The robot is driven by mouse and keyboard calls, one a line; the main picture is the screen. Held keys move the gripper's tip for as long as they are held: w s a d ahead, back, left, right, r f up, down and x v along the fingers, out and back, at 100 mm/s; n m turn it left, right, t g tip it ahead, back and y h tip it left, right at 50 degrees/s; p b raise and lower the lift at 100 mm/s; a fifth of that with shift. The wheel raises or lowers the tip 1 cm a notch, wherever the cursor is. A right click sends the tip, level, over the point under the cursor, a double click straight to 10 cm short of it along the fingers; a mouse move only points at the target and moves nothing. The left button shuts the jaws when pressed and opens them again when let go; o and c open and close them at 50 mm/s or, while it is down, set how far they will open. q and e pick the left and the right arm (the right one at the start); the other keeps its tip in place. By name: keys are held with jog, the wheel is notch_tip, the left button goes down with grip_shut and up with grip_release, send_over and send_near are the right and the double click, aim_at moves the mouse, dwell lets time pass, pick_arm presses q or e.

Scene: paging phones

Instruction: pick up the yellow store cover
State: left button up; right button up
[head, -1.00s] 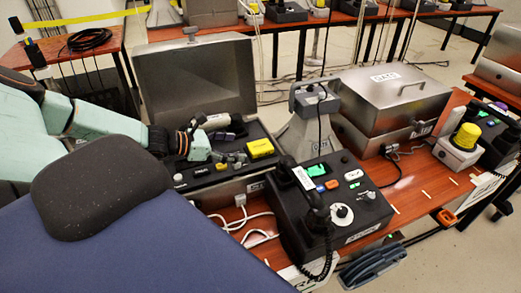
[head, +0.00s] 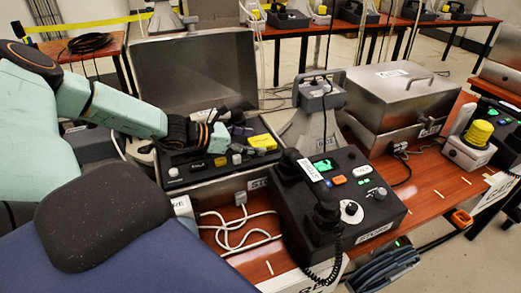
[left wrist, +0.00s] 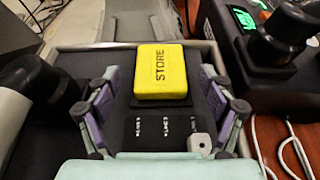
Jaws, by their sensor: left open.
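The yellow store cover (left wrist: 161,72), a small block marked STORE, sits on the black panel inside an open metal case. It also shows in the head view (head: 262,141). My left gripper (left wrist: 160,85) is open, with one finger on each side of the panel area around the cover. In the wrist view its fingers are apart from the cover. In the head view the gripper (head: 240,140) comes in from the left just beside the cover and partly hides the panel.
The case's raised lid (head: 195,70) stands behind the panel. A black paging phone (head: 330,200) with handset and coiled cord stands to the right. A closed metal case (head: 400,90) and a yellow beacon (head: 479,132) stand farther right. White cables (head: 240,232) lie in front.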

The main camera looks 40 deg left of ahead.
aim_at(254, 142)
pick_arm(q)
jog(key=shift+w+d, duration=0.25)
jog(key=shift+w, duration=0.15)
jog(key=shift+s+a, duration=0.2)
jog(key=shift+c, duration=1.4)
jog(key=shift+w+d, duration=0.1)
jog(key=shift+d, duration=0.05)
jog(key=c, duration=1)
jog(key=shift+r, duration=0.1)
notch_tip(254, 142, up, 9)
jog(key=p, duration=0.9)
jog(key=shift+r, duration=0.4)
